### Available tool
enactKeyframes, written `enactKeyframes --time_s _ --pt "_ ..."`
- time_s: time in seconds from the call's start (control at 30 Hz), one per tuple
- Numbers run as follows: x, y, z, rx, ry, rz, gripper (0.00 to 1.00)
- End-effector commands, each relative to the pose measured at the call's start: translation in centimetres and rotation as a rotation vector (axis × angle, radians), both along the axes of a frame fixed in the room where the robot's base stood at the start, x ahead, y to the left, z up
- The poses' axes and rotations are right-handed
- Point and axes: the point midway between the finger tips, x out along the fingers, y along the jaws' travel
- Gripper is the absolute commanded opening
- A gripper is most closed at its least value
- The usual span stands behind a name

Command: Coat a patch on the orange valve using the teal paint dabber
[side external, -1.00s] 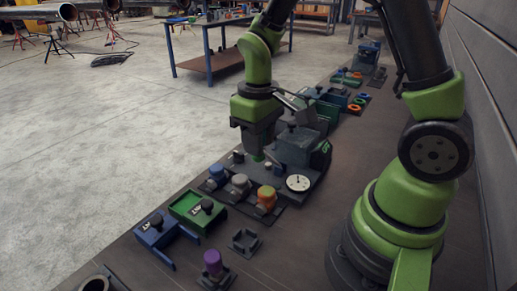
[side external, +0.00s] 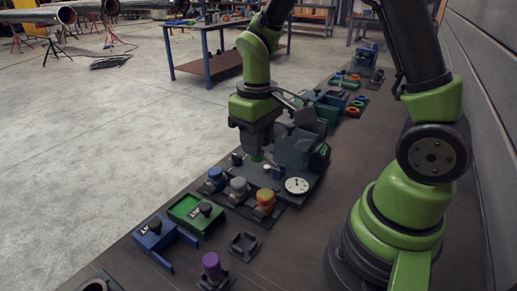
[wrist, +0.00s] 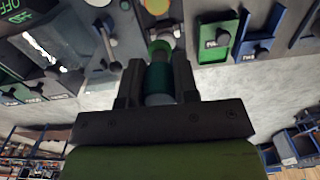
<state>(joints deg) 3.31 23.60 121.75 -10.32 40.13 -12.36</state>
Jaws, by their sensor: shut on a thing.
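The orange valve (side external: 265,198) stands at the right end of a row with a grey valve (side external: 239,186) and a blue valve (side external: 216,175). In the wrist view the orange valve (wrist: 156,6) shows at the top edge, partly cut off. My gripper (wrist: 157,65) is shut on the teal paint dabber (wrist: 157,80), which sits between the two fingers. In the side view my gripper (side external: 257,148) points down, behind the valve row and apart from the orange valve. The dabber's end is small there, and any coating on the valve is too small to tell.
A round white gauge (side external: 297,186) is right of the valves. Green (side external: 190,212) and blue (side external: 155,235) trays with black knobs lie front left. A purple-topped piece (side external: 211,262) and an empty square holder (side external: 244,244) stand in front.

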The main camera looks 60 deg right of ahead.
Motion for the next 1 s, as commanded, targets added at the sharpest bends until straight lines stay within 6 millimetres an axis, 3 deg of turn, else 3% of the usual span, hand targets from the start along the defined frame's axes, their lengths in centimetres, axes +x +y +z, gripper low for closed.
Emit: enactKeyframes --time_s 0.27,0.93,1.0 --pt "0.0 0.0 -1.5 0.000 0.003 0.001 0.00" --pt "-0.1 0.0 -8.1 0.000 0.007 -0.001 0.00" --pt "-0.7 0.0 -7.6 0.000 0.001 -0.001 0.00"
